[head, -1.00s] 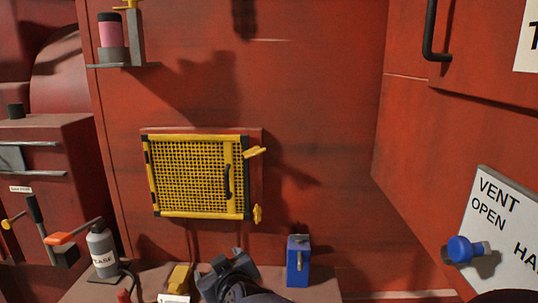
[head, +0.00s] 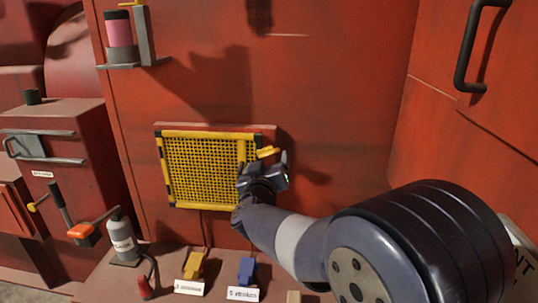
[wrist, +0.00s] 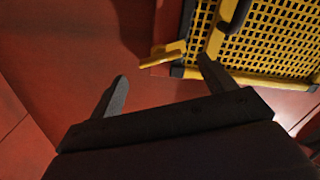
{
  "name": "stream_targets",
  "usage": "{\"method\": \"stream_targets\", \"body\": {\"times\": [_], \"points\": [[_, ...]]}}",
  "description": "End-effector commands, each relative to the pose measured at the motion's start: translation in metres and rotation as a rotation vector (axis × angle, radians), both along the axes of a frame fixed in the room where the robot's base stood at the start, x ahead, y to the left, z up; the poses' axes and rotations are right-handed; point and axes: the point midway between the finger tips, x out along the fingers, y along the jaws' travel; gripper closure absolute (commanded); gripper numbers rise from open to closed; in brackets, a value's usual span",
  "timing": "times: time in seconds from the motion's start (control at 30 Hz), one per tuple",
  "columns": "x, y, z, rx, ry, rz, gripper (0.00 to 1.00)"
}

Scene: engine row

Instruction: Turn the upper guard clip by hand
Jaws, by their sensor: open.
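The yellow mesh guard (head: 200,168) is closed flat against the red wall in the head view. The upper guard clip (head: 268,152) is a small yellow piece at the guard's upper right edge, lying roughly sideways. My gripper (head: 272,168) is just below and in front of it, hiding the guard's lower right part and the lower clip. In the wrist view the clip (wrist: 162,55) lies ahead of my open gripper (wrist: 162,80), across the space between the two fingers. The right finger overlaps the guard's corner (wrist: 236,80) in the picture. I see no contact with the clip.
Below the guard, a ledge holds a grey bottle (head: 123,238), a yellow block (head: 194,264) and a blue block (head: 246,270). A black handle (head: 470,50) sticks out at upper right. A shelf with a pink-banded jar (head: 119,32) is at upper left.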

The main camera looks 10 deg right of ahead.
Motion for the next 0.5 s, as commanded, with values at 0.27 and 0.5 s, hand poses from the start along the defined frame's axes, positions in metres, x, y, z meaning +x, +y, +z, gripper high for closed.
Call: {"method": "stream_targets", "body": {"times": [0.27, 0.5], "points": [[0.035, -0.012, 0.0, 0.0, 0.001, 0.0, 0.22], [0.042, -0.014, 0.0, -0.001, 0.001, 0.001, 0.22]]}}
